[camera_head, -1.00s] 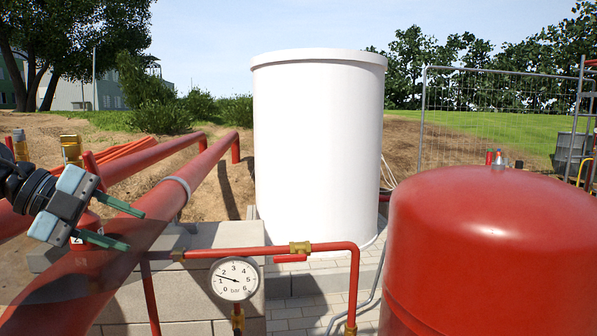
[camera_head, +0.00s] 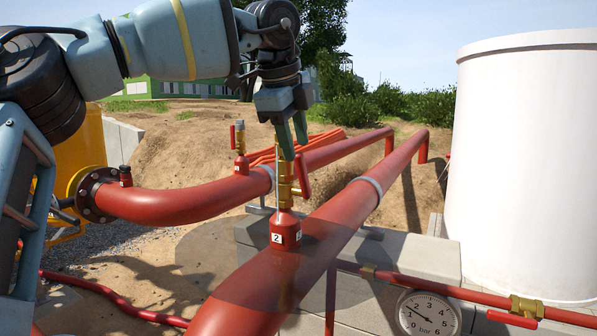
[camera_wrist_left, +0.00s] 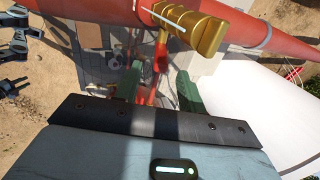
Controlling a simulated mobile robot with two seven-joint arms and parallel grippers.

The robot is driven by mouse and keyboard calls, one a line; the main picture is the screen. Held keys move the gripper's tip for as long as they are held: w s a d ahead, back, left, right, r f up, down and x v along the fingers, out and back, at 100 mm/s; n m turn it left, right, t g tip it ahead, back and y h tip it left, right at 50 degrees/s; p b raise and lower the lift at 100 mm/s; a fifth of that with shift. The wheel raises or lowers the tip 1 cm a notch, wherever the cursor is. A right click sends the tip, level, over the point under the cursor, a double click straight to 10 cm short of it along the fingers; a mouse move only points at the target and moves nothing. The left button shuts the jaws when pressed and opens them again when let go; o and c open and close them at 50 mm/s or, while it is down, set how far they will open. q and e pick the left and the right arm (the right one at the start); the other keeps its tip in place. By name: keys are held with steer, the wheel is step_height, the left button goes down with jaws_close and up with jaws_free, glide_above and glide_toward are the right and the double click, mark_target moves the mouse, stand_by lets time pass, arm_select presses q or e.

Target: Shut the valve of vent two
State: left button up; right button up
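Vent two (camera_head: 285,232) is a red fitting marked "2" on the nearer large red pipe. Its upright brass valve (camera_head: 284,192) has a red lever (camera_head: 302,176) along its right side. My left gripper (camera_head: 293,135) points down just above the valve top, its green fingers apart. In the left wrist view the gripper (camera_wrist_left: 158,88) is open, with red parts showing between and beyond its fingers. The brass valve (camera_wrist_left: 190,28) lies ahead of the fingertips. I cannot tell whether a finger touches the lever. My right gripper is not seen in the head view.
Another brass valve with a red lever (camera_head: 240,140) stands on the farther red pipe (camera_head: 190,197). A pressure gauge (camera_head: 428,314) and a thin red pipe are at lower right. A white tank (camera_head: 525,170) stands at right. Dark parts at the wrist view's left edge are unclear.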

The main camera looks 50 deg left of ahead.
mark_target(302, 186)
arm_select(q)
steer(key=shift+p+x, duration=0.35)
steer(key=shift+x, duration=3.65)
steer(key=shift+r, duration=0.1)
jaws_close()
